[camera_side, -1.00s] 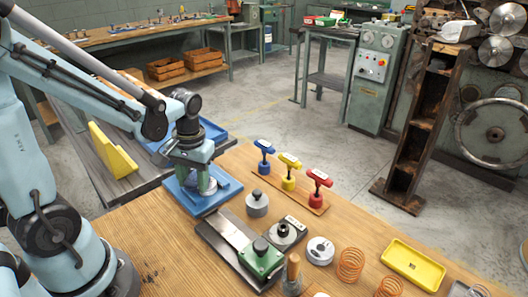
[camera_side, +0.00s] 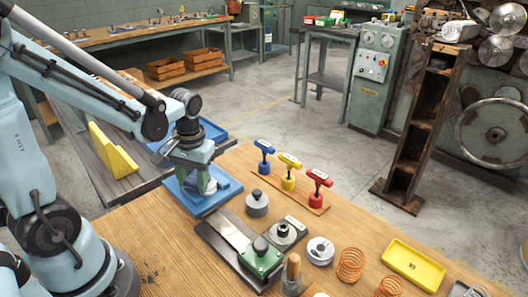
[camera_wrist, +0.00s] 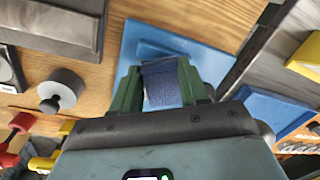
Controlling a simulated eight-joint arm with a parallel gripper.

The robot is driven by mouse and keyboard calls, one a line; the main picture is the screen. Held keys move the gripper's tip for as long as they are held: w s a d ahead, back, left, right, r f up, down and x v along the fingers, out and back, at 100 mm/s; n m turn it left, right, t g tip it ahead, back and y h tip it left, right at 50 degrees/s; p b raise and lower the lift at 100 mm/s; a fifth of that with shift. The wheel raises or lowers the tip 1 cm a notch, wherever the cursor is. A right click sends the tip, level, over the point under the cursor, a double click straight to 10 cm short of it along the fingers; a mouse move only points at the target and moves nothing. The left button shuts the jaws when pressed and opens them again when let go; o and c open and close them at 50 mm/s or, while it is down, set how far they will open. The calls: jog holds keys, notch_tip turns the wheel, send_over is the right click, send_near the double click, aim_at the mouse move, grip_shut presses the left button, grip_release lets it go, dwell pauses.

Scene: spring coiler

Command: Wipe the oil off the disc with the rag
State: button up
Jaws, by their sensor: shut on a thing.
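My gripper (camera_side: 198,180) is low over a blue tray (camera_side: 192,204) at the left back of the wooden bench. In the wrist view its green fingers (camera_wrist: 162,90) are shut on a dark blue, cloth-like rag (camera_wrist: 168,82). Something pale shows between and below the fingers in the side view, partly hidden by them. A small silver disc (camera_side: 320,250) with a dark centre lies on the bench at the front right. I cannot tell whether it is the task's disc, and I see no clear oil.
A grey knobbed weight (camera_side: 257,203) stands right of the tray. A plate fixture with a green block (camera_side: 262,258) is in front. Blue, yellow and red T-handled tools (camera_side: 290,180) stand behind. Coil springs (camera_side: 350,265) and a yellow tray (camera_side: 413,262) are at the right.

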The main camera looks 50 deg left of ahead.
jog(key=shift+d, duration=0.6)
dwell(1.0)
dwell(1.1)
jog(key=shift+a, duration=0.15)
jog(key=shift+a, duration=0.55)
jog(key=shift+d, duration=0.1)
jog(key=shift+d, duration=0.6)
jog(key=shift+a, duration=0.1)
jog(key=shift+a, duration=0.6)
